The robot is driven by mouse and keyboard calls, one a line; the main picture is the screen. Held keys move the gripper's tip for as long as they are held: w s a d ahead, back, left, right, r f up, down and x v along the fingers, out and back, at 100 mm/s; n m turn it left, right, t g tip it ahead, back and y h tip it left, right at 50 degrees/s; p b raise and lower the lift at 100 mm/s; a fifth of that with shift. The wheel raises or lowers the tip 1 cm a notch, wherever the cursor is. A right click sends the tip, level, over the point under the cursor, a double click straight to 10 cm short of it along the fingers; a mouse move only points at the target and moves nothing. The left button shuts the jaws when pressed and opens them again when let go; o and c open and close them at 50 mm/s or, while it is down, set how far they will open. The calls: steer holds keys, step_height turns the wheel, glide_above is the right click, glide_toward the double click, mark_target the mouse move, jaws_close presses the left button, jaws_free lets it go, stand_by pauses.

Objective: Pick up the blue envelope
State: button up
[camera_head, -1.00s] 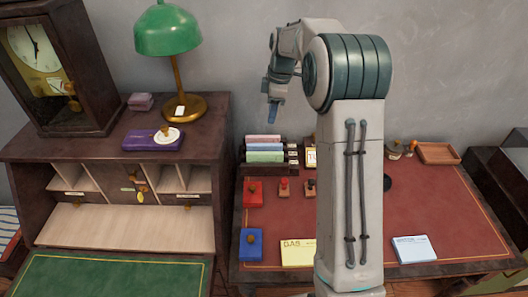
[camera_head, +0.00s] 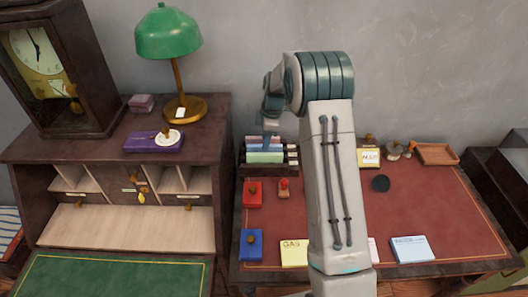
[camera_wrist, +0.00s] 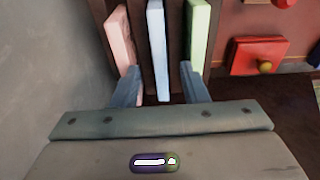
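The blue envelope (camera_wrist: 157,45) stands on edge in a dark rack, between a pink envelope (camera_wrist: 120,40) and a green envelope (camera_wrist: 198,40). In the head view, the blue envelope (camera_head: 255,147) is partly hidden by my gripper (camera_head: 270,138), which is pointed down at the rack. In the wrist view, my gripper (camera_wrist: 159,72) is open, with one finger on each side of the blue envelope's near end. Gaps show between the fingers and the blue envelope. Each finger overlaps the pink or green envelope in the picture; contact cannot be told.
The dark rack (camera_head: 241,170) stands at the back left of the red-topped desk (camera_head: 440,200). A red box (camera_head: 252,194) and a stamp (camera_head: 284,188) sit in front of it. The tall cabinet with the green lamp (camera_head: 170,35) is close on the left. The grey wall is behind.

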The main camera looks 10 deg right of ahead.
steer(key=shift+a+f, duration=0.15)
steer(key=shift+f, duration=0.9)
jaws_close()
steer(key=shift+r, duration=0.15)
